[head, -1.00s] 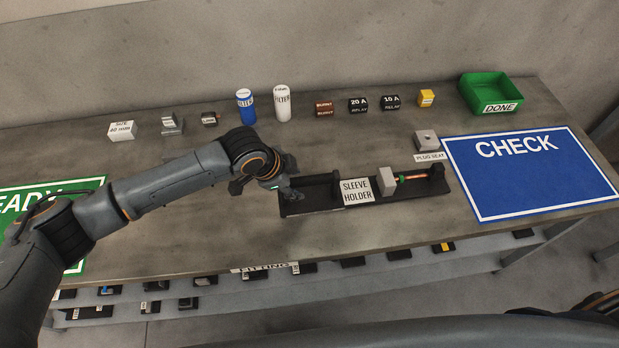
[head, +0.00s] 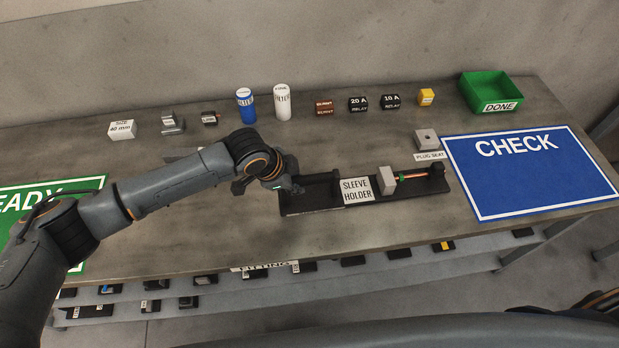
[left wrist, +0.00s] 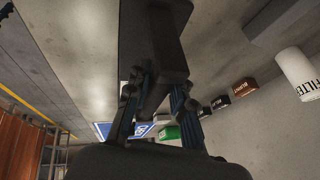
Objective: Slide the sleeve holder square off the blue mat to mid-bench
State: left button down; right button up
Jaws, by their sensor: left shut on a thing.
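The sleeve holder (head: 326,207) is a long black tray with a white label, a grey block and a thin copper-and-green rod on its right half. It lies on the bare bench at the middle, with its right end close to the left edge of the blue CHECK mat (head: 530,172) and apart from it. My left gripper (head: 284,188) is at the holder's left end. In the left wrist view its fingers (left wrist: 158,100) are shut on a black upright part of the holder (left wrist: 155,50). My right gripper is not seen.
Behind the holder stand a blue filter (head: 245,106), a white filter (head: 282,103) and several small boxes. A plug seat block (head: 427,140) is near the mat. A green DONE bin (head: 491,93) is at the back right. The green mat (head: 85,195) is at left, with clear bench between.

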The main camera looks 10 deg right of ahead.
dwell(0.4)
pick_arm(q)
jog(key=shift+a+p, duration=0.4)
jog(key=shift+a, duration=0.2)
jog(key=a+p, duration=0.1)
jog(key=a, duration=0.3)
jog(key=shift+a+p, duration=0.2)
jog(key=shift+p, duration=0.15)
jog(key=a+p, duration=0.1)
jog(key=a, duration=0.5)
jog(key=shift+f, duration=0.1)
jog(key=shift+s+a+f+p, duration=0.15)
jog(key=shift+a+p, duration=0.2)
jog(key=shift+a, duration=0.4)
jog(key=c, duration=1.4)
grip_release()
jog(key=o, duration=0.3)
